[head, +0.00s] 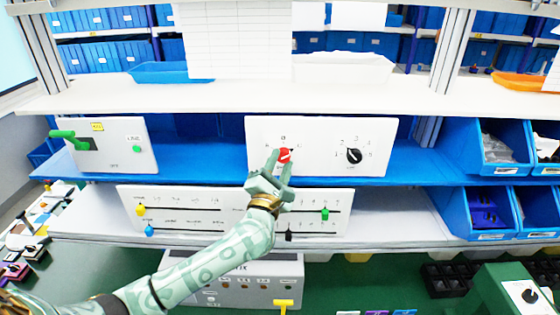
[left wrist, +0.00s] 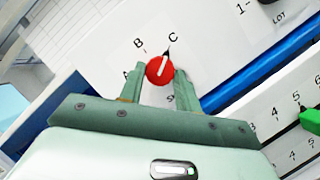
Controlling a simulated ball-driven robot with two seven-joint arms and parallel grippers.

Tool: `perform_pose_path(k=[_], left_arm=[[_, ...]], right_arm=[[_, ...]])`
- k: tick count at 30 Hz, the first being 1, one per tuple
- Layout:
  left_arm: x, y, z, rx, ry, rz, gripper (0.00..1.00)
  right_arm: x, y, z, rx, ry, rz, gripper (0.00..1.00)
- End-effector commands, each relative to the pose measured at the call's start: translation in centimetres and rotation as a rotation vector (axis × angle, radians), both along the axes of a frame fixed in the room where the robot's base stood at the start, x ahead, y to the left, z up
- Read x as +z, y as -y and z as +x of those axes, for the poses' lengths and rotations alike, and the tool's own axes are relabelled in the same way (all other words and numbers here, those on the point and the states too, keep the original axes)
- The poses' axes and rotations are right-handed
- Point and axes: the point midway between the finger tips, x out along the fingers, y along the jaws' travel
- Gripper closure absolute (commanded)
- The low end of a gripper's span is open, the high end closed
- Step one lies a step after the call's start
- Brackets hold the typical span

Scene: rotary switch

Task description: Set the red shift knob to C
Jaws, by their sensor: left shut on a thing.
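The red shift knob (head: 285,155) sits on a white panel (head: 326,133) on the middle shelf. In the left wrist view the red knob (left wrist: 160,71) shows a white line and a dark pointer tip aimed up toward the letter C (left wrist: 172,37). The letter B (left wrist: 139,46) lies to the left of the pointer, with A further down, partly hidden. My left gripper (head: 283,161) is shut on the knob, one finger on each side; it also shows in the left wrist view (left wrist: 157,82). My right gripper is not in view.
A black rotary knob (head: 354,156) is to the right on the same panel. A slider panel (head: 180,218) with coloured handles stands below. A lever panel (head: 110,147) with a green handle is at left. Blue bins (head: 488,150) stand at right.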

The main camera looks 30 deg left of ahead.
Motion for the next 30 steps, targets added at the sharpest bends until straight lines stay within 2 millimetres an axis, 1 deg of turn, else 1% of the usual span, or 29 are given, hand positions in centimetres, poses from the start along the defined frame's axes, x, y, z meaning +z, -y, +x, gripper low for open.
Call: perform_pose_path(k=[8, 9, 11, 12, 20, 23, 26, 29, 30], left_arm=[[0.1, 0.0, 0.0, 0.001, 0.001, 0.005, 0.90], [0.1, 0.0, 0.0, 0.001, 0.001, 0.005, 0.64], [0.1, 0.0, 0.0, 0.000, 0.001, 0.004, 0.47], [0.1, 0.0, 0.0, 0.000, 0.001, 0.004, 0.45], [0.0, 0.0, -0.1, 0.000, 0.000, 0.003, 0.45], [-0.4, 0.1, -0.7, 0.000, -0.001, 0.003, 0.45], [-1.0, 0.4, -2.3, 0.000, -0.002, 0.003, 0.45], [-1.9, 0.8, -4.7, -0.002, -0.004, 0.002, 0.45], [-2.2, 1.0, -5.8, -0.001, -0.003, 0.001, 0.45]], right_arm=[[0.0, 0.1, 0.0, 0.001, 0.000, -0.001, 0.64], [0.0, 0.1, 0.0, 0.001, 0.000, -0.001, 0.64], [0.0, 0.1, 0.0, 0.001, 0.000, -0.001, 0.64], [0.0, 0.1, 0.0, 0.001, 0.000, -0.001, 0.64], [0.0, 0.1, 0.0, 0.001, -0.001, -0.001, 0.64], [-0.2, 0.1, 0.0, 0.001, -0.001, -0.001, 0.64], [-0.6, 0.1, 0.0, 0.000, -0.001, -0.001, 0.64], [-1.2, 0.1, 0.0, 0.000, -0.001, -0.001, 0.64], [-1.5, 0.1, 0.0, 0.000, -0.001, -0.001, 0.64]])
